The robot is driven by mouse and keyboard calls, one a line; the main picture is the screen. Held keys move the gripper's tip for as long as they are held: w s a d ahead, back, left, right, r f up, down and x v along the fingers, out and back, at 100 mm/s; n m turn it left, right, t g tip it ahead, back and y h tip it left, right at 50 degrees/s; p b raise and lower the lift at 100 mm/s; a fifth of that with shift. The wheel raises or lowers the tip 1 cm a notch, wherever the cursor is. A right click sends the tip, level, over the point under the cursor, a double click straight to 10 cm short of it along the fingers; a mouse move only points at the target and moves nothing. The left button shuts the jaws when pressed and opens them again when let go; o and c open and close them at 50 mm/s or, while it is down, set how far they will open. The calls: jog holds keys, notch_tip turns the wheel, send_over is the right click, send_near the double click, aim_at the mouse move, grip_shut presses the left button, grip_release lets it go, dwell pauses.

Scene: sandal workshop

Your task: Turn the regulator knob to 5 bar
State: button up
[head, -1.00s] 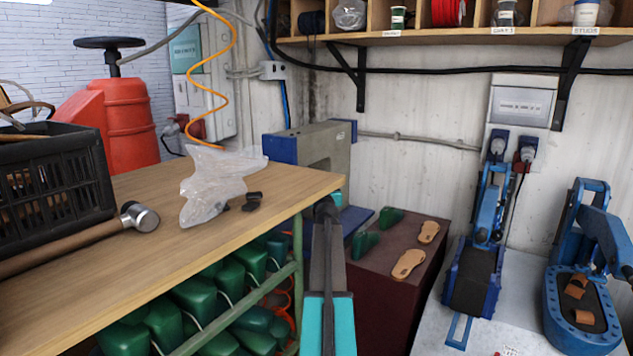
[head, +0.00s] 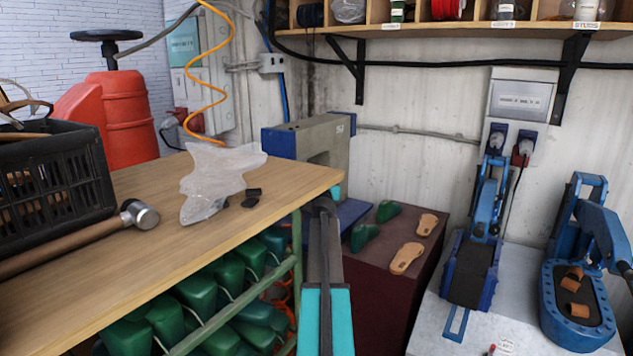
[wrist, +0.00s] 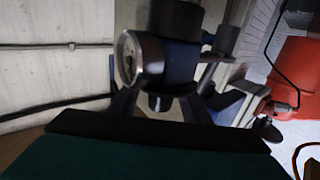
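The regulator (wrist: 172,65) is in the upper middle of the wrist view, dark blue-black and somewhat blurred. A round gauge (wrist: 128,57) with a metal rim faces left on it; I cannot read its pressure. A dark cylinder on top (wrist: 176,18) looks like the knob and is cut by the frame's upper edge. My gripper (wrist: 158,108) shows at the bottom, its dark fingers apart, with the regulator beyond them and nothing visibly held. I cannot tell any contact. In the head view only my teal-and-grey arm shows; regulator and gripper are not visible.
A wooden bench (head: 130,250) on the left holds a black crate (head: 50,180), a hammer (head: 139,215) and a crumpled plastic bag (head: 215,182). A coiled orange hose (head: 215,70) hangs behind it. Blue presses (head: 475,250) stand at right, and a shelf (head: 450,36) runs above.

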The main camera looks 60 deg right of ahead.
jog(key=shift+a, duration=0.1)
jog(key=b+v, duration=0.3)
jog(key=v, duration=1)
jog(key=shift+s+a, duration=0.25)
jog(key=shift+s, duration=0.05)
dwell(0.4)
jog(key=shift+f, duration=0.1)
notch_tip(320, 180, down, 2)
jog(key=w+a+f+n+t+y+b, duration=0.1)
jog(key=w+a+n+t+y+b, duration=0.15)
jog(key=n+y, duration=0.2)
jog(key=shift+m+t, duration=0.25)
jog(key=shift+t, duration=0.6)
jog(key=s+d+r+b, duration=0.1)
jog(key=s+b, duration=0.1)
jog(key=s+d+b, duration=0.1)
jog(key=s+b, duration=0.1)
jog(key=s, duration=0.1)
jog(key=s+d+r+b, duration=0.1)
jog(key=s+b, duration=0.1)
jog(key=s, duration=0.1)
jog(key=shift+r+b, duration=0.3)
jog(key=shift+b, duration=0.05)
jog(key=shift+w, duration=0.15)
